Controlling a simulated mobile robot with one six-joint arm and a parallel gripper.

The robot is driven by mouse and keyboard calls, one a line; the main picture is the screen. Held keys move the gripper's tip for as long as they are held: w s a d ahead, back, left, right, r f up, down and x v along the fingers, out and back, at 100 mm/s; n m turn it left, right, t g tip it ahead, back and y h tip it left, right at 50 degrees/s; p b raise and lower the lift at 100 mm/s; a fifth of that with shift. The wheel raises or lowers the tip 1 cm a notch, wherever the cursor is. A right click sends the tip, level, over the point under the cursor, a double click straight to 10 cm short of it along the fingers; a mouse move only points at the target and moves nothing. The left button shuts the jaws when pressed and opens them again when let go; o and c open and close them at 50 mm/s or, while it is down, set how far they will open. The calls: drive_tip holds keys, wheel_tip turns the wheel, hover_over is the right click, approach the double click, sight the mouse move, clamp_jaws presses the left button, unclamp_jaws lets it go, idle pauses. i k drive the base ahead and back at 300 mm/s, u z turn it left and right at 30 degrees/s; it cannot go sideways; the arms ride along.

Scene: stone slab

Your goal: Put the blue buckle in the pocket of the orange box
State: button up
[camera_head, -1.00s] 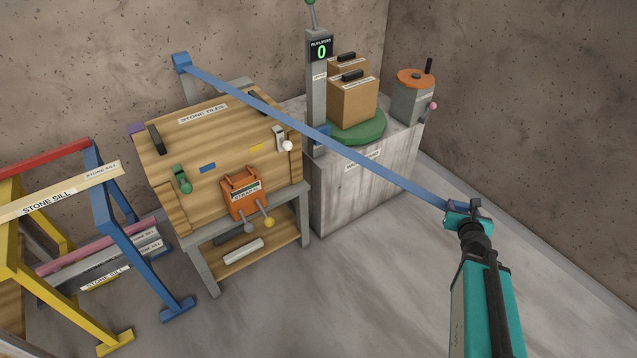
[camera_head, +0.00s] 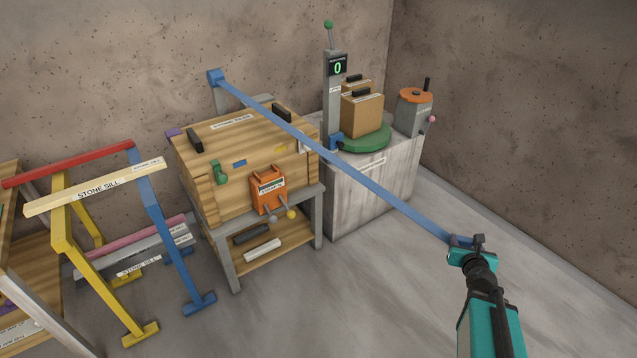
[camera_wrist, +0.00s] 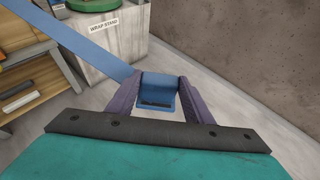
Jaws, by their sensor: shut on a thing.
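The blue buckle (camera_wrist: 158,90) is between the two dark fingers of my gripper (camera_wrist: 160,102) in the wrist view, and both fingers are closed on its sides. A flat blue strap (camera_head: 385,195) runs taut from the buckle up to a blue block (camera_head: 215,77) behind the wooden crate. In the head view my gripper (camera_head: 470,244) is at the lower right, over bare floor and well away from the crate. The orange box (camera_head: 267,186) is fixed on the crate's front face, with a label on it. The inside of its pocket cannot be made out.
The wooden crate (camera_head: 220,200) stands on a grey-legged table. The strap crosses over its top. A pale wrap stand (camera_head: 375,193) to its right bears a green turntable (camera_head: 362,138) with cartons. Coloured trestles (camera_head: 172,240) stand at the left. Floor in front is clear.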

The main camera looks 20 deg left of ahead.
sight(265, 175)
drive_tip(key=z, duration=0.2)
drive_tip(key=k, duration=0.6)
drive_tip(key=u, duration=2.05)
drive_tip(key=i, duration=1)
